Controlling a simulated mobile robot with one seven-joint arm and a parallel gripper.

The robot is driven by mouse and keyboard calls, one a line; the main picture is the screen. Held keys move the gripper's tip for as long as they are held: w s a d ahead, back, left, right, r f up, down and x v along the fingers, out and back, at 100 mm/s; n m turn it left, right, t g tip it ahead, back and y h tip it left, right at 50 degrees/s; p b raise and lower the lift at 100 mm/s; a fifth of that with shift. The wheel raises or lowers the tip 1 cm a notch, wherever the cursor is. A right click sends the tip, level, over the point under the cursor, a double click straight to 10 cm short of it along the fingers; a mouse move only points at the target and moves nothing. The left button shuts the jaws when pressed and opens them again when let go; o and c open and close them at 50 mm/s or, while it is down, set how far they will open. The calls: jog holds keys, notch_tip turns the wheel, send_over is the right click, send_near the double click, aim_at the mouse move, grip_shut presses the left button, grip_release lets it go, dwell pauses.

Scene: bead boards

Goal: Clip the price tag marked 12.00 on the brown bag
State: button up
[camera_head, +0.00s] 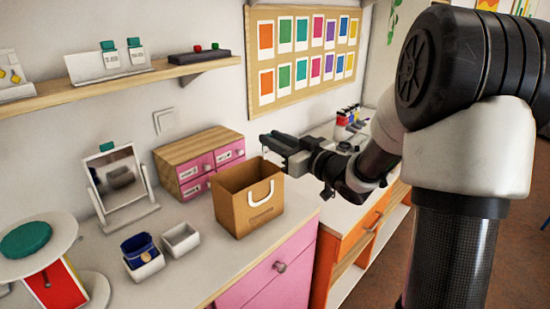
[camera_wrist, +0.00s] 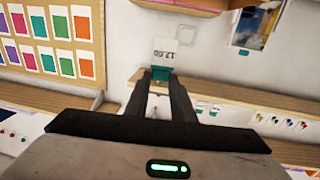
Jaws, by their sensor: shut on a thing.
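The brown bag (camera_head: 235,205) stands upright and open on the counter, with a white handle on its front. My gripper (camera_head: 266,142) is above the bag's back rim, apart from it. In the wrist view my gripper (camera_wrist: 161,76) is shut on the green clip (camera_wrist: 161,73) of a white price tag (camera_wrist: 165,52). The tag reads 12.00, turned upside down. The bag does not show in the wrist view, and the tag is too small to make out in the head view.
A pink drawer box (camera_head: 200,160) stands behind the bag. A mirror (camera_head: 118,180), small white pots (camera_head: 180,238) and a round stand (camera_head: 30,245) are to the left. A wall shelf (camera_head: 130,82) holds more green-clipped tags. Counter in front of the bag is clear.

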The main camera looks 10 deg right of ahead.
jog(key=shift+s+d+f, duration=0.1)
jog(key=shift+f, duration=0.25)
jog(key=shift+f+b, duration=2.2)
jog(key=shift+f, duration=0.5)
jog(key=shift+f+b, duration=2)
jog(key=shift+f, duration=0.4)
jog(key=o, duration=1.1)
jog(key=shift+c, duration=0.2)
jog(key=shift+o, duration=0.4)
jog(key=o, duration=0.3)
jog(key=shift+o, duration=0.2)
